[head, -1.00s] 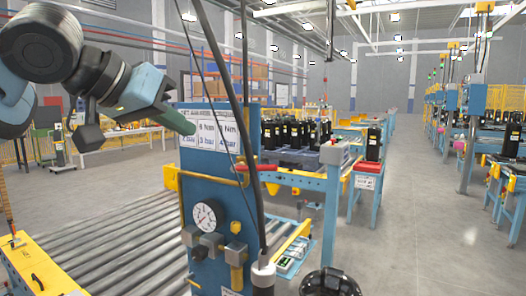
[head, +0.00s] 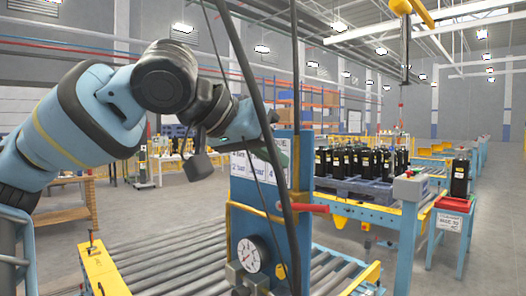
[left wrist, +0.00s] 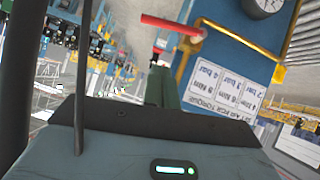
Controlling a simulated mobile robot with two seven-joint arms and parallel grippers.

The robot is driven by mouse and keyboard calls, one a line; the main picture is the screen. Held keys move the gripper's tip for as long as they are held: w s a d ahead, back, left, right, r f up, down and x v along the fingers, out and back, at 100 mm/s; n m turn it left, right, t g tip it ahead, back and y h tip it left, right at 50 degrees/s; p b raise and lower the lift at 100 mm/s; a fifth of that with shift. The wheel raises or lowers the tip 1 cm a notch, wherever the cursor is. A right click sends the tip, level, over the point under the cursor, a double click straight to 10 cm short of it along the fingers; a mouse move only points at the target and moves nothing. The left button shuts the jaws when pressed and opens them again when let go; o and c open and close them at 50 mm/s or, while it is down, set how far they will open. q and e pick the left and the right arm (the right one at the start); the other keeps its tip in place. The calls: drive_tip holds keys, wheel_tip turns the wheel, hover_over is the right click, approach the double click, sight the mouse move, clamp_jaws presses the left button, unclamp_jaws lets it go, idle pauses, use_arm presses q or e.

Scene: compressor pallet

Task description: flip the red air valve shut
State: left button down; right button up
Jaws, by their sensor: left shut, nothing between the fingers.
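The red air valve handle (head: 306,208) sticks out to the right of the blue panel (head: 240,225), roughly in line with the yellow pipe (head: 252,211). In the left wrist view the red handle (left wrist: 172,24) lies beyond the fingertips, by the bend of the yellow pipe (left wrist: 186,60). My left gripper (head: 280,152) is in front of the panel's upper part, above the handle and partly behind a dark cable. In the left wrist view its green fingers (left wrist: 161,85) are together and empty. I cannot tell whether they touch the handle. My right gripper is not in view.
A pressure gauge (head: 251,254) sits low on the panel, and white label sheets (head: 243,166) are near its top. Dark cables hang in front of the panel. A roller conveyor (head: 170,262) runs behind it. Black bottles (head: 360,160) stand on a pallet behind the handle.

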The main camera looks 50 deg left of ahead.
use_arm(q)
hover_over(299, 205)
drive_tip(key=s, duration=0.3)
wheel_tip(299, 205, down, 3)
drive_tip(key=shift+w+d+f+b, duration=0.15)
drive_tip(key=shift+w+d+f, duration=0.05)
drive_tip(key=shift+f, duration=0.4)
drive_tip(key=shift+w+d+f+b, duration=0.15)
drive_tip(key=shift+d+f, duration=0.05)
drive_tip(key=shift+f, duration=0.35)
drive_tip(key=shift+w+d+f+b, duration=0.15)
drive_tip(key=shift+w+d+f, duration=0.05)
drive_tip(key=shift+f, duration=0.4)
drive_tip(key=shift+d+f+m+y+p, duration=0.35)
drive_tip(key=shift+f+m+y, duration=0.2)
drive_tip(key=shift+f, duration=0.2)
drive_tip(key=shift+f+y, duration=0.25)
drive_tip(key=shift+f, duration=0.1)
